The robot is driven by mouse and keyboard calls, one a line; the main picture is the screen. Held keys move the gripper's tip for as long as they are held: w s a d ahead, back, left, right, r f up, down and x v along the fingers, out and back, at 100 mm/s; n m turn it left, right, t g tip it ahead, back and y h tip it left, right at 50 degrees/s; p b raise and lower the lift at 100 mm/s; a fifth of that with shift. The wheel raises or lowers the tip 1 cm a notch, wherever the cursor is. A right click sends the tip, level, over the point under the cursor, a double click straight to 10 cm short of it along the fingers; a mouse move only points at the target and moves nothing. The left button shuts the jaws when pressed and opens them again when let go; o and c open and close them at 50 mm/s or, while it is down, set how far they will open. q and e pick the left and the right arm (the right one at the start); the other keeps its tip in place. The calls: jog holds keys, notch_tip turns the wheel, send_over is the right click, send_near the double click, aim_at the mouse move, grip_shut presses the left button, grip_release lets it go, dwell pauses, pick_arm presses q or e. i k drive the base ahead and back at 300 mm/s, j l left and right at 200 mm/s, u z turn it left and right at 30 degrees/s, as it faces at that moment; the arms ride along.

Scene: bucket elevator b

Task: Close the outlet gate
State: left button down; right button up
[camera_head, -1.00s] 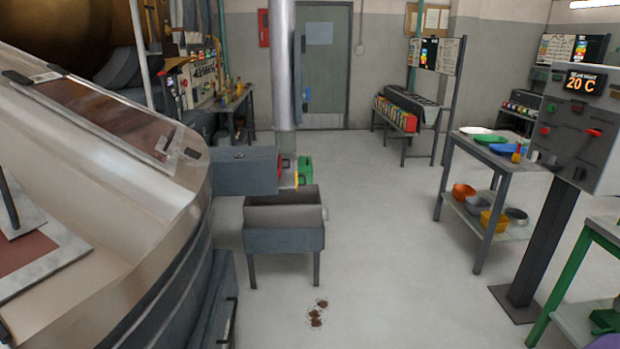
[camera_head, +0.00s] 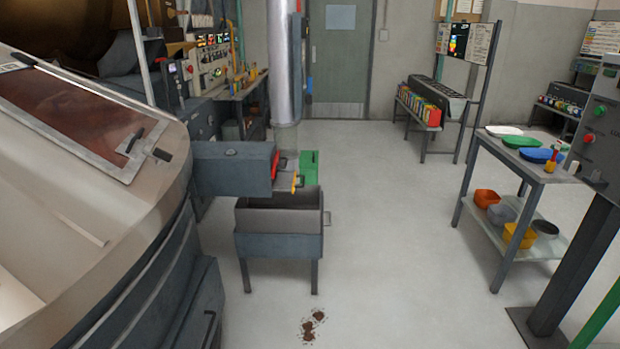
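The bucket elevator's silver vertical pipe (camera_head: 285,60) comes down in the middle of the view. At its foot is a dark grey box-like housing (camera_head: 232,168) with a red end part (camera_head: 281,165), a small yellow piece (camera_head: 296,182) and a green part (camera_head: 309,166) beside it. I cannot tell which of these is the outlet gate, or whether it is open. Below them stands an open grey bin on legs (camera_head: 280,247); its inside looks empty where visible. Neither of my grippers is in view.
A large rounded metal machine (camera_head: 90,240) fills the left side. A shelf table with coloured trays (camera_head: 497,165) and a control post (camera_head: 585,255) stand at the right. Brown spills (camera_head: 313,325) lie on the floor before the bin. The floor (camera_head: 405,240) between is clear.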

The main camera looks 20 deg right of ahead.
aim_at(284, 181)
jog(key=i+l, duration=0.25)
jog(key=l, duration=0.2)
jog(key=i+l+z, duration=0.1)
jog(key=i+l, duration=0.15)
jog(key=l, duration=0.25)
jog(key=i+l, duration=0.25)
jog(key=l, duration=0.2)
jog(key=i+l, duration=0.15)
jog(key=i, duration=0.45)
jog(key=i+l, duration=0.15)
jog(key=i, duration=0.45)
jog(key=i+l, duration=0.2)
jog(key=i, duration=0.4)
jog(key=i+l, duration=0.15)
jog(key=i, duration=0.45)
